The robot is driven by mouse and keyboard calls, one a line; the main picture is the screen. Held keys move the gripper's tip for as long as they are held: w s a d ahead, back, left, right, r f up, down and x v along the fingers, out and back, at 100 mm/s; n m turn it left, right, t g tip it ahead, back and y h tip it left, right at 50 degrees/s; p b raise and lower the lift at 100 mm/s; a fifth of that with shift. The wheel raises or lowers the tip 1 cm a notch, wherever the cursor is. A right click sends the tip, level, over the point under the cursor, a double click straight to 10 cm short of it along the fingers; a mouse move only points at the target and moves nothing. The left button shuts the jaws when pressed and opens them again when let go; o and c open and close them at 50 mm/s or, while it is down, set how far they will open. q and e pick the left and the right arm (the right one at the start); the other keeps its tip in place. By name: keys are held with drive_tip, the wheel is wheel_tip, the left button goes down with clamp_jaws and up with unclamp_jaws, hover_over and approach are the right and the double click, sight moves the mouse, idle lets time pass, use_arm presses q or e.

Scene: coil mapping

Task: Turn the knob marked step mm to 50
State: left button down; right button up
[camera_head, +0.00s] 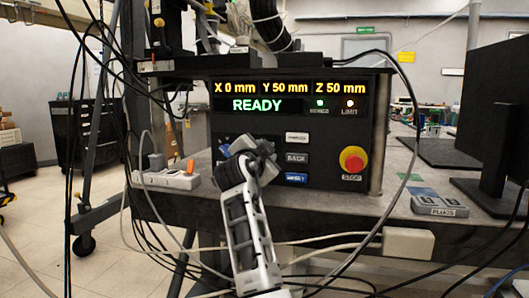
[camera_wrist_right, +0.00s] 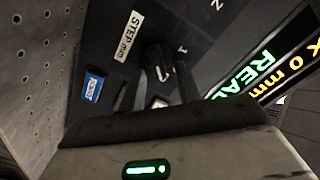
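The step mm knob (camera_wrist_right: 155,56) is a dark knob with a pale pointer mark in the right wrist view. It is beside the white "STEP mm" label (camera_wrist_right: 122,37), and a "1" is printed near it. My right gripper (camera_wrist_right: 158,78) faces the panel, with its dark fingers apart on either side of the knob; I cannot tell whether they touch it. In the head view my right gripper (camera_head: 250,148) covers the lower left of the control panel (camera_head: 330,135) and hides the knob. The full dial scale is not readable. My left gripper is not in view.
The display (camera_head: 288,96) reads X 0 mm, Y 50 mm, Z 50 mm and READY. A red stop button (camera_head: 353,159) and several small buttons, including a blue one (camera_head: 296,178), are right of the gripper. Cables hang before the table edge. A monitor (camera_head: 497,110) stands at right.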

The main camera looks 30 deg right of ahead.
drive_tip(key=v, duration=1.6)
drive_tip(key=shift+p, duration=0.45)
drive_tip(key=shift+w, duration=0.1)
